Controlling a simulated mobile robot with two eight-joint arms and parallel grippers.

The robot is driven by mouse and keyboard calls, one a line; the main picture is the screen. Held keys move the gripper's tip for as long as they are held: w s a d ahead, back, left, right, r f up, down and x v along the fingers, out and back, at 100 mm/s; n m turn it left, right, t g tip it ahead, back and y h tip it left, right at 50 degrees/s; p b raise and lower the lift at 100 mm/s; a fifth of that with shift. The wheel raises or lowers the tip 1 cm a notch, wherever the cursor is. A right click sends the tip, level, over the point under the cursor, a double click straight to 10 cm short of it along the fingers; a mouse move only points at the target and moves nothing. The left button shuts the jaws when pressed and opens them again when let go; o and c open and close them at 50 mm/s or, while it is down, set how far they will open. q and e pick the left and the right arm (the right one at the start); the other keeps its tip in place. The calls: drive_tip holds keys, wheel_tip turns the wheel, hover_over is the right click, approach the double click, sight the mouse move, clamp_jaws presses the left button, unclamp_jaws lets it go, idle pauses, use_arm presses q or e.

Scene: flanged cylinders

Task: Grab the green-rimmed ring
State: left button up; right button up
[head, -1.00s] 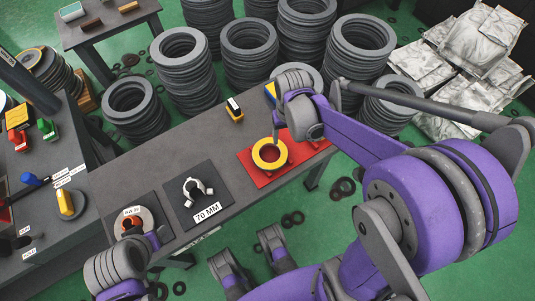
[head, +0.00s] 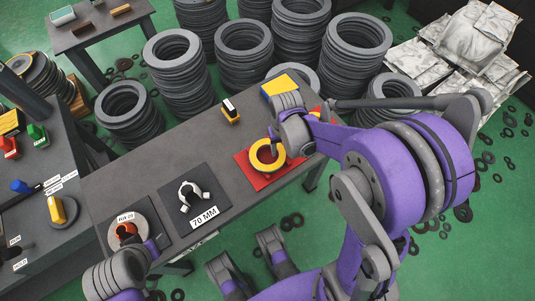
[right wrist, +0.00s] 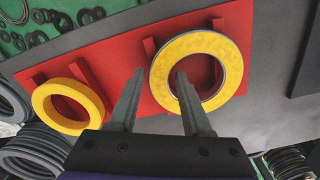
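A yellow ring (head: 256,158) lies on a red mat (head: 247,178) on the table. In the right wrist view the same ring (right wrist: 224,52) shows a thin grey outer edge; I see no green rim on it. A second yellow ring (right wrist: 43,104) is at the left of that view, on the mat's edge. My right gripper (right wrist: 158,75) is open, with its fingers over the near ring's left side; whether they touch it is not clear. In the head view it (head: 274,139) is over the ring's upper part. My left arm is at the lower left; its fingers are not clear.
A clamp-like grey-white piece (head: 189,194) sits on a dark mat labelled 70 MM. Left of it is a grey ring (head: 115,218) with an orange centre. A small yellow-and-black block (head: 231,112) stands behind. Stacks of grey rings (head: 178,66) line the table's far side.

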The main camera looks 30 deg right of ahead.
clamp_jaws()
idle(1.1)
